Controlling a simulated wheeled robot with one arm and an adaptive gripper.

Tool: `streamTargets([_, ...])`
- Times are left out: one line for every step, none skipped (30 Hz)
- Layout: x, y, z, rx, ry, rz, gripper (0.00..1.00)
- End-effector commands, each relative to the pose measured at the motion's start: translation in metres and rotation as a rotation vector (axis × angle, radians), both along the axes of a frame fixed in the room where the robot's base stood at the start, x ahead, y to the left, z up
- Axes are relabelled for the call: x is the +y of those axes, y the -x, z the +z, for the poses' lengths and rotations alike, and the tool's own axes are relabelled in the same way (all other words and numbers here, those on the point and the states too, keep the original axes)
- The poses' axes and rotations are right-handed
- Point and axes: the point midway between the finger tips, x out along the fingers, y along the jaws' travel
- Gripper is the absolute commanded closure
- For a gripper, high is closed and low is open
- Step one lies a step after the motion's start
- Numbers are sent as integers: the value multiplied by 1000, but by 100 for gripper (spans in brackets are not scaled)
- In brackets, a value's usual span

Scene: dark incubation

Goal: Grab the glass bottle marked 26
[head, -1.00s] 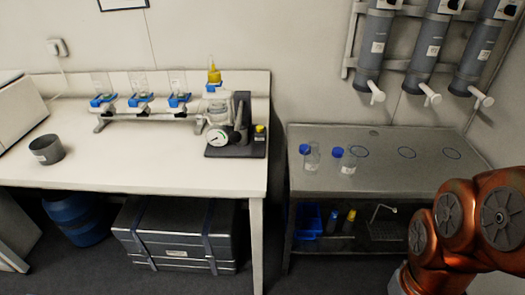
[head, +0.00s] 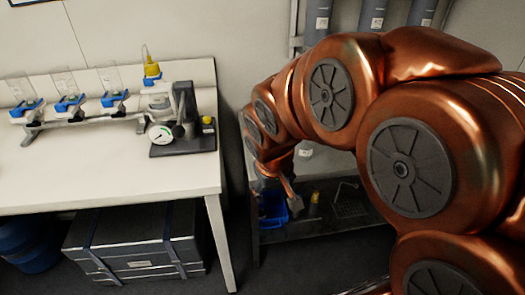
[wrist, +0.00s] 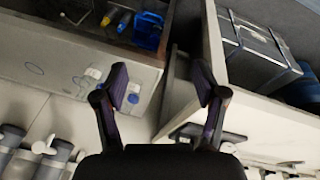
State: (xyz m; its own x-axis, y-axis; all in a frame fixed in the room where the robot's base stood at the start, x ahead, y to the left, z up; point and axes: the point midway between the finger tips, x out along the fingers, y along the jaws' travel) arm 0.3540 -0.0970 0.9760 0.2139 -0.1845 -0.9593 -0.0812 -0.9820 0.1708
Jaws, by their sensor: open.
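Two clear glass bottles with pale labels stand on the grey bench. No number is legible, so I cannot tell which is marked 26. My gripper (wrist: 162,84) is open, with nothing between its fingers, which point toward the gap beside the bench. In the head view my arm hides most of the bench top and the bottles.
The grey bench (wrist: 55,70) has circle marks on top. Its lower shelf holds a blue bin (head: 271,208) and a yellow-capped bottle (head: 314,203). The white table (head: 90,170) at left carries a pump with a gauge (head: 160,134). Grey cylinders (head: 370,14) hang on the wall.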

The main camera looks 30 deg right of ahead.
Motion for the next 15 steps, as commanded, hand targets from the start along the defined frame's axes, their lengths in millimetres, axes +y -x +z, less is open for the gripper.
streamTargets([-17,-24,-14,-55,20,-3,29])
streamTargets([-27,-39,-17,-92,34,1,29])
streamTargets([-40,-59,-21,-140,49,9,29])
streamTargets([-49,-74,-23,-181,59,14,29])
streamTargets([-58,-87,-26,-218,68,20,29])
streamTargets([-69,-105,-30,-266,78,31,29])
streamTargets([-78,-119,-32,-306,84,39,29])
streamTargets([-87,-131,-34,-343,89,46,29])
streamTargets([-97,-147,-37,-393,95,60,29])
streamTargets([-105,-159,-39,-432,97,71,29])
streamTargets([-113,-170,-42,-467,99,79,29])
streamTargets([-122,-183,-44,-518,99,95,29])
streamTargets([-128,-193,-46,-556,96,107,29])
streamTargets([-135,-202,-50,-589,91,118,29])
streamTargets([-143,-213,-53,-640,85,134,29])
